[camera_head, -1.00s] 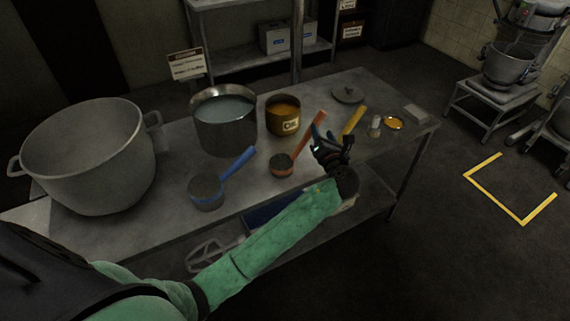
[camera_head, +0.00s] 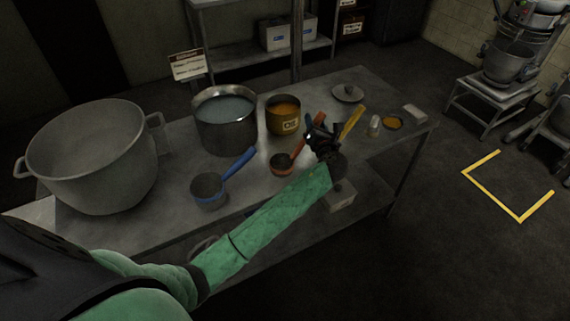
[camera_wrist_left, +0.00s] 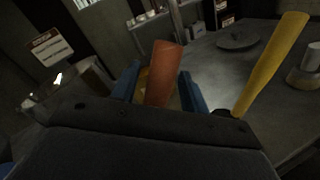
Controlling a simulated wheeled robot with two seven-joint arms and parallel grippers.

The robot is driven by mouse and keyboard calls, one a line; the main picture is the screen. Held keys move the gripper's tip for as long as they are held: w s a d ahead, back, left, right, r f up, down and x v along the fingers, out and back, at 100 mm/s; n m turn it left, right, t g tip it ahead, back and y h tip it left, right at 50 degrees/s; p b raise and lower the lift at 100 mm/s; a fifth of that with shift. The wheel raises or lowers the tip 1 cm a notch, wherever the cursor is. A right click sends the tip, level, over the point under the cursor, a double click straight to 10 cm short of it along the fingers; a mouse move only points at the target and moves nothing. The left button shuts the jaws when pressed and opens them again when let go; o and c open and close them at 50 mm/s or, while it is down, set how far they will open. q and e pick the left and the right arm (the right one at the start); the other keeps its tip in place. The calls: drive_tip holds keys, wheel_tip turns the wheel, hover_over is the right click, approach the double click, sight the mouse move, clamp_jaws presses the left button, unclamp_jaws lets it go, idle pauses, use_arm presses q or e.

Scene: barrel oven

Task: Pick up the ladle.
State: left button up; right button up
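A ladle with an orange-red handle (camera_head: 299,150) lies on the metal table, its bowl (camera_head: 281,164) toward the front. A ladle with a blue handle (camera_head: 238,163) lies to its left, and a yellow handle (camera_head: 352,121) stands out to its right. My left gripper (camera_head: 319,127) is over the upper end of the orange-red handle and partly hides it. In the left wrist view, the blue fingers of my left gripper (camera_wrist_left: 161,88) are apart, with the orange-red handle (camera_wrist_left: 164,72) showing in the gap. The yellow handle (camera_wrist_left: 272,62) is outside the right finger. My right gripper is not in view.
A big grey pot (camera_head: 92,160) stands at the table's left end. A lid (camera_head: 347,93) and small containers (camera_head: 374,124) are at the right. The table (camera_head: 170,222) has bare room at its front left.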

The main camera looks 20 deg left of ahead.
use_arm(q)
clamp_jaws()
drive_tip(key=shift+r, duration=0.1)
